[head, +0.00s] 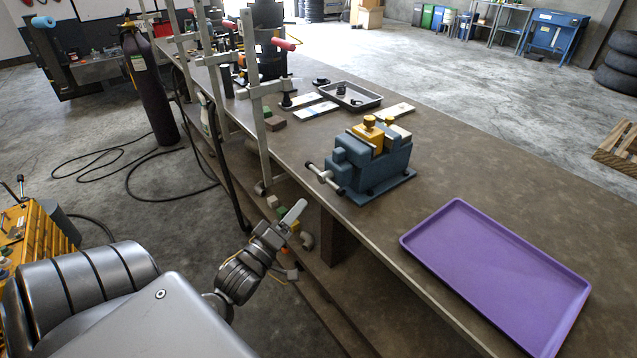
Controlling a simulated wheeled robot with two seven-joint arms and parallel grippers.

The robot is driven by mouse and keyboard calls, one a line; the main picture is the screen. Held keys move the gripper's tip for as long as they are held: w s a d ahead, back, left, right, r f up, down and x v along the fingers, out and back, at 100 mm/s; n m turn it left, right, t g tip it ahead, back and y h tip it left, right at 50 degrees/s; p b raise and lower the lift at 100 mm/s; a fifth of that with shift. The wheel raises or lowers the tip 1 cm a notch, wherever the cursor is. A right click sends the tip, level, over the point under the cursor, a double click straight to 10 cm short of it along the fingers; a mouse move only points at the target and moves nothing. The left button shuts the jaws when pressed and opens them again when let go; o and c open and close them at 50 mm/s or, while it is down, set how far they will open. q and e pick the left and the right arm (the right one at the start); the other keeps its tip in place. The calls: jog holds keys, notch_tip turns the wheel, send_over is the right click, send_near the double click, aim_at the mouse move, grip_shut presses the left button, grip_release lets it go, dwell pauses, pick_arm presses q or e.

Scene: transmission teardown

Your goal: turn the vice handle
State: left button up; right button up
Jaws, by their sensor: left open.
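A blue bench vice (365,165) stands on the brown workbench, near its front edge. Its metal bar handle (325,178) sticks out toward the lower left, past the bench edge, lying at a slant. A yellow piece (371,133) sits in the vice's jaws. My left gripper (293,214) is in front of the bench, below and to the left of the handle and apart from it. It is open and empty. My right gripper is not in view.
A purple tray (409,240) lies on the bench to the right of the vice. A dark grey tray (370,103) with small parts stands behind the vice. Upright metal clamps (257,115) line the bench edge at left. Bare workbench (480,165) lies right of the vice.

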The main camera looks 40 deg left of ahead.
aim_at(319, 183)
pick_arm(q)
jog(key=p+x, duration=0.3)
jog(key=x, duration=0.7)
jog(key=shift+w, duration=0.25)
jog(key=shift+d+r, duration=0.1)
grip_shut()
